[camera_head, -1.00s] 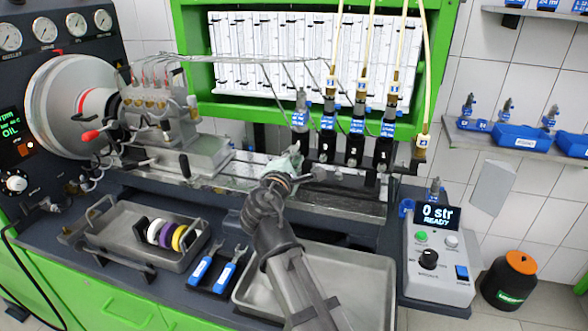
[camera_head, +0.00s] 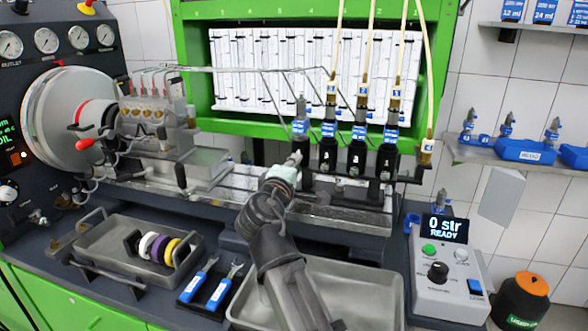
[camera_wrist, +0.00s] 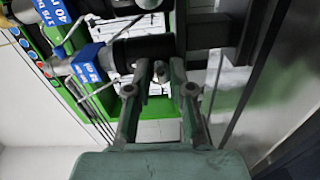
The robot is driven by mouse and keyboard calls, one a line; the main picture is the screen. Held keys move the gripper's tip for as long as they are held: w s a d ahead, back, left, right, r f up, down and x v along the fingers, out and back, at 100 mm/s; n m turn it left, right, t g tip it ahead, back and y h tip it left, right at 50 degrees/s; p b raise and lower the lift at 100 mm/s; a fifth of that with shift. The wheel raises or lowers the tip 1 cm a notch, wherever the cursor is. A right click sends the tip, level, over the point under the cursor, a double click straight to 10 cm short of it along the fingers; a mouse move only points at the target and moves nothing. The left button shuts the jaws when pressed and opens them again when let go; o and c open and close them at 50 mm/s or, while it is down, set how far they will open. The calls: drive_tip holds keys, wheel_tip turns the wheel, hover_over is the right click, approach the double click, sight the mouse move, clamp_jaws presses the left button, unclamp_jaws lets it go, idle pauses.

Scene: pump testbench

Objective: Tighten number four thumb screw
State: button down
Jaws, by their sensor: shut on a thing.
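My gripper (camera_head: 294,160) is at the front of the leftmost injector holder (camera_head: 305,170), below the leftmost injector (camera_head: 301,128) with its blue label. In the wrist view my gripper's fingers (camera_wrist: 161,82) are close together on a small metal thumb screw (camera_wrist: 158,74), mostly hidden between the fingertips. The black holder (camera_wrist: 145,48) lies just beyond it, with the blue-labelled injector (camera_wrist: 88,66) to its left. The screw is hidden by my gripper in the head view.
More injectors in black holders (camera_head: 358,160) stand close to the right. A loose hose end (camera_head: 428,147) hangs at the far right. A metal tray (camera_head: 370,290) lies below my arm, with blue-handled wrenches (camera_head: 208,285) left of it. A control box reads READY (camera_head: 443,232).

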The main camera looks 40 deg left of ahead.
drive_tip(key=c, duration=1)
unclamp_jaws()
drive_tip(key=shift+c, duration=0.2)
drive_tip(key=v, duration=1.2)
